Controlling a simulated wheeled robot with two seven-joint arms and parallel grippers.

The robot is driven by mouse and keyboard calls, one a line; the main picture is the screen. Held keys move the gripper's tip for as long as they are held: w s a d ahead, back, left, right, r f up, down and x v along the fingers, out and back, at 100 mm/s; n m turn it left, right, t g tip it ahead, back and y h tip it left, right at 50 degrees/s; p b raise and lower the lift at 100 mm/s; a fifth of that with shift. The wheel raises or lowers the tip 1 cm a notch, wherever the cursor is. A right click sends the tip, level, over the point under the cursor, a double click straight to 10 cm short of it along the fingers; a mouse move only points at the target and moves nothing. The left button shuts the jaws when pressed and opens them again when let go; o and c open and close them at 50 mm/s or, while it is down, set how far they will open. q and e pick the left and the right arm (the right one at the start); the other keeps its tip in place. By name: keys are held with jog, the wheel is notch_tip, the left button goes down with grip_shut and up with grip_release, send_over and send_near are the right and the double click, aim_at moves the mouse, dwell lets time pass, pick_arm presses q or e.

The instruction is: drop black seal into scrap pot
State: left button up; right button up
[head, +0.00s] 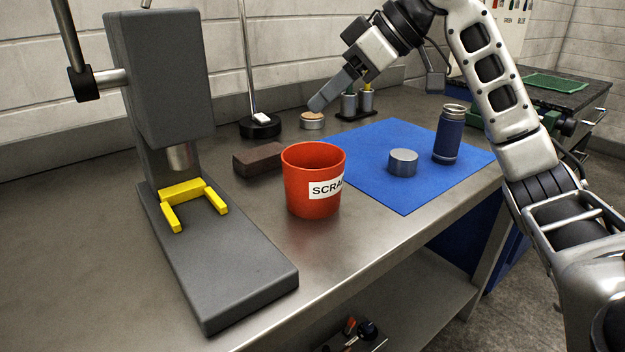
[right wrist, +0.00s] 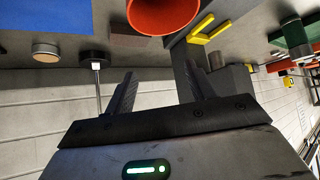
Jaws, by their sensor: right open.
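The scrap pot (head: 298,190) is a red-orange open cup with a white label, standing upright on the metal bench; its rim also shows at the top of the right wrist view (right wrist: 162,15). I cannot make out a black seal in either view, and the pot's floor is hidden. My right gripper (head: 322,101) is behind and above the pot in the head view, near a small round tan-topped tin (head: 312,121). In the right wrist view its two fingers (right wrist: 160,88) are apart with nothing between them. My left gripper is not in view.
A grey press (head: 240,265) with a yellow fork (head: 184,191) stands left of the pot. A brown block (head: 258,159) and a black-based rod stand (head: 260,127) are behind it. A blue mat (head: 385,145) on the right holds a grey cylinder (head: 403,162) and a blue bottle (head: 449,135).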

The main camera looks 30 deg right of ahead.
jog(key=p+v, duration=0.2)
jog(key=v, duration=1.2)
jog(key=shift+a, duration=0.1)
